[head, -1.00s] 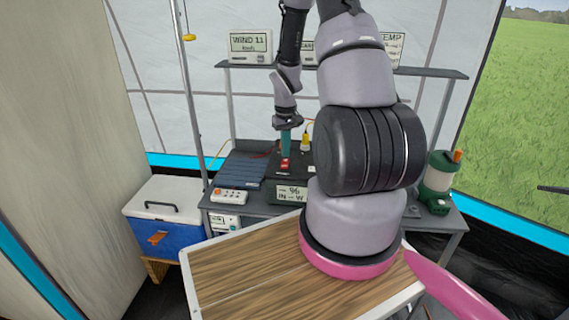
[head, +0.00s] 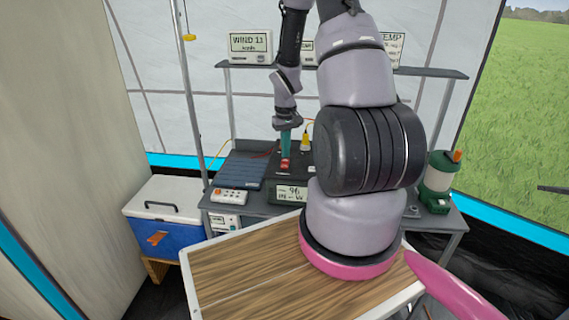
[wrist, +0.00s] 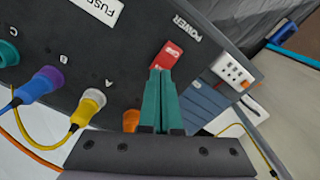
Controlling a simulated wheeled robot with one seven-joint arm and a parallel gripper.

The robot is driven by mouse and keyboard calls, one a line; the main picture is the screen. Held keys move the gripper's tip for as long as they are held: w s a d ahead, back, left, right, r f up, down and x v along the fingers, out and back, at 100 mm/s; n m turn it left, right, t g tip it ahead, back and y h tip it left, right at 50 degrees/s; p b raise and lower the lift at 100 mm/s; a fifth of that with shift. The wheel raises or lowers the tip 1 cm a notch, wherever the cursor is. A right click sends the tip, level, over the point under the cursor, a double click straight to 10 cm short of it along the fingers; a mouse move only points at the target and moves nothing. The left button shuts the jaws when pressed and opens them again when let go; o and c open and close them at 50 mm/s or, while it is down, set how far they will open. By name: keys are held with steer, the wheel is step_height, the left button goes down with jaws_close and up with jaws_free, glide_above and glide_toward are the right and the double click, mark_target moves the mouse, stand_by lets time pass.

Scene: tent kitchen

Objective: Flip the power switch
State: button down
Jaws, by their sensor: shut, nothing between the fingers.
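The power switch is a small red rocker (wrist: 169,52) on a dark panel (wrist: 125,35), beside a "POWER" label in the wrist view. It also shows as a red spot (head: 285,164) on the black box in the head view. My gripper (wrist: 160,72) has teal fingers shut together with nothing between them. The fingertips overlap the near end of the switch in the wrist view; I cannot tell if they touch it. In the head view my gripper (head: 285,155) points down right above the switch.
Colored plugs with cables, a blue one (wrist: 42,83) and a yellow one (wrist: 90,106), stick out of the panel near the gripper. A power strip (head: 229,196) and a dark blue slatted panel (head: 242,172) lie to the left. A green lantern (head: 437,180) stands right.

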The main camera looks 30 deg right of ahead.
mark_target(285, 160)
steer(key=shift+f, duration=0.8)
stand_by(0.4)
steer(key=shift+r, duration=3.5)
